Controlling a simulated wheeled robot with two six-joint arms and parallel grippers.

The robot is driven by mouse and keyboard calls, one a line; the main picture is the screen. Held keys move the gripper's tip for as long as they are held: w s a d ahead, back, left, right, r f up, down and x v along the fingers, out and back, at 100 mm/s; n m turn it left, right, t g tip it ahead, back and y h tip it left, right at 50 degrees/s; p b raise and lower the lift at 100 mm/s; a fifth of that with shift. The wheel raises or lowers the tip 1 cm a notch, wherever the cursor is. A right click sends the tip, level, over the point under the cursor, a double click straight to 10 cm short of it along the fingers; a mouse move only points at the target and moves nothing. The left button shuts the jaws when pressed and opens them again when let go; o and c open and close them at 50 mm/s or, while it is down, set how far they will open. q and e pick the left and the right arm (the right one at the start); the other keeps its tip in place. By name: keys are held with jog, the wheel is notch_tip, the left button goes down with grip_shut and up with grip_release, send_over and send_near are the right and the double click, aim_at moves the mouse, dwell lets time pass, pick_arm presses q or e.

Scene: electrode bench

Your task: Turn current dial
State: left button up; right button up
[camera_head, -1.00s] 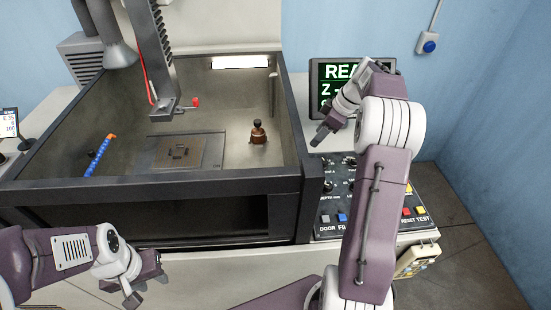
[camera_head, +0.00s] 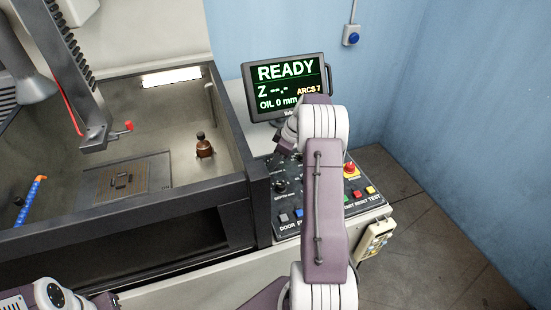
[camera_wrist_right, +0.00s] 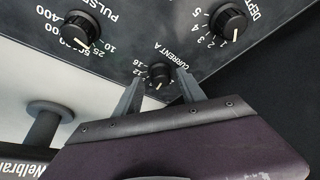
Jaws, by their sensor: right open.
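The black current dial (camera_wrist_right: 159,75) sits on the dark control panel under the label "CURRENT A" in the right wrist view. My right gripper (camera_wrist_right: 157,88) is open, with one finger on each side of the dial in that view. I cannot tell whether the fingers touch it. In the head view my right gripper (camera_head: 282,152) is over the panel's far left part, and the current dial is hidden there. My left gripper (camera_head: 107,301) is barely in view at the bottom left, cut off by the frame edge.
The depth dial (camera_wrist_right: 231,22) and the pulse dial (camera_wrist_right: 80,29) flank the current dial. A monitor (camera_head: 285,72) reading READY stands behind. A red emergency button (camera_head: 351,169) is on the panel's right. The open tank (camera_head: 240,190) borders the panel's left.

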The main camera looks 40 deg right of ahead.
jog(key=shift+a, duration=0.15)
grip_shut()
jog(key=shift+f, duration=0.1)
jog(key=shift+m+t+h+b, duration=0.3)
jog(key=shift+m+h+b, duration=0.1)
jog(key=shift+m+b, duration=0.7)
jog(key=shift+m+h, duration=0.3)
jog(key=shift+m, duration=0.4)
jog(key=shift+a+m+h, duration=0.1)
jog(key=shift+m+h, duration=0.2)
jog(key=shift+m, duration=0.7)
